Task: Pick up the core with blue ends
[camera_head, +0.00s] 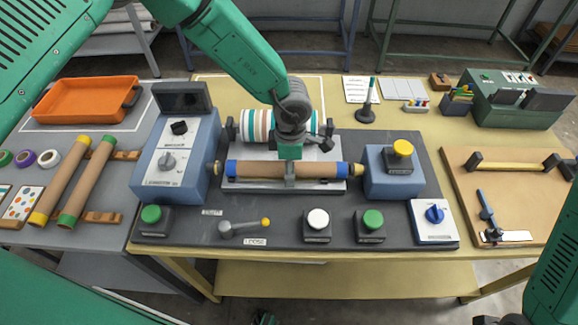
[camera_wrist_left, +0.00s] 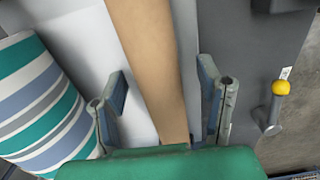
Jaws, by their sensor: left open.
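The core with blue ends (camera_head: 257,169) is a brown cardboard tube lying level across the middle of the press, between the blue-grey housings. My left gripper (camera_head: 289,172) reaches down from above onto the middle of this core. In the left wrist view the gripper (camera_wrist_left: 162,92) is open, with one finger on each side of the brown tube (camera_wrist_left: 148,60) and gaps between fingers and tube. The blue ends are outside that view. My right gripper does not show.
A striped roll (camera_head: 256,125) lies just behind the core. Cores with yellow ends (camera_head: 62,180) and green ends (camera_head: 88,182) rest at the left. A lever with a yellow knob (camera_head: 245,227) and several buttons stand in front. An orange tray (camera_head: 85,99) is at the back left.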

